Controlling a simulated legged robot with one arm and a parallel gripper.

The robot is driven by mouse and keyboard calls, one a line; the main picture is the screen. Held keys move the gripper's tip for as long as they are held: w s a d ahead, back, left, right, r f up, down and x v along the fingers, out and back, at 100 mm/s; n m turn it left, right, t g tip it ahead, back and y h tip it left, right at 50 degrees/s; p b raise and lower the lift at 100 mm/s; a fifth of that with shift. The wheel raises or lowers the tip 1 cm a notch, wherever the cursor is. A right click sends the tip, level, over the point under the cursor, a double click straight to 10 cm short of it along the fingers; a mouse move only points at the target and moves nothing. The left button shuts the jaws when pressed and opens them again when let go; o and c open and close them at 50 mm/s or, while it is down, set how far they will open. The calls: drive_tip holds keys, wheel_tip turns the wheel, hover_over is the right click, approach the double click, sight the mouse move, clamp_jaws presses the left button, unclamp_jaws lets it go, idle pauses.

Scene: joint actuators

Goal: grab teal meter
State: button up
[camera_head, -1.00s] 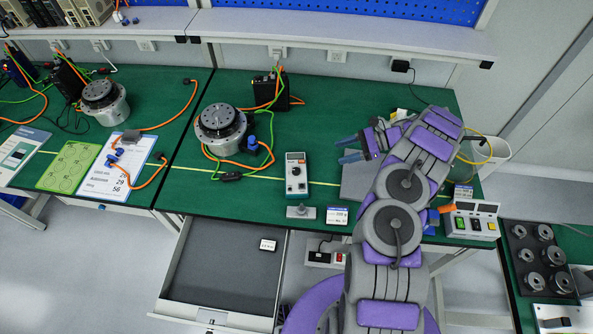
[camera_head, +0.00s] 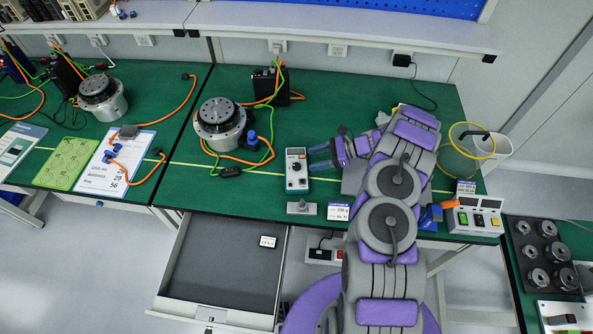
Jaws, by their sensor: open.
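A small upright-looking handheld meter (camera_head: 297,170) lies on the green bench top in the middle of the view. A small gap seems to show between the fingertips and the meter, and the height of the fingers above the bench is hard to tell.
A motor-like actuator (camera_head: 220,124) with orange and green cables stands left of the meter. A small metal part (camera_head: 302,208) and a label card (camera_head: 338,212) lie in front. An open drawer (camera_head: 222,262) juts out below. A button box (camera_head: 474,218) sits at right.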

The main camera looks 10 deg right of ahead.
sight(298, 165)
drive_tip(key=shift+s+f+b+x, duration=0.1)
drive_tip(key=shift+b+x, duration=0.3)
drive_tip(key=shift+x, duration=0.95)
drive_tip(key=shift+s+f+b+x, duration=0.15)
drive_tip(key=shift+b+x, duration=0.25)
drive_tip(key=shift+x, duration=0.9)
drive_tip(key=shift+r, duration=0.1)
clamp_jaws()
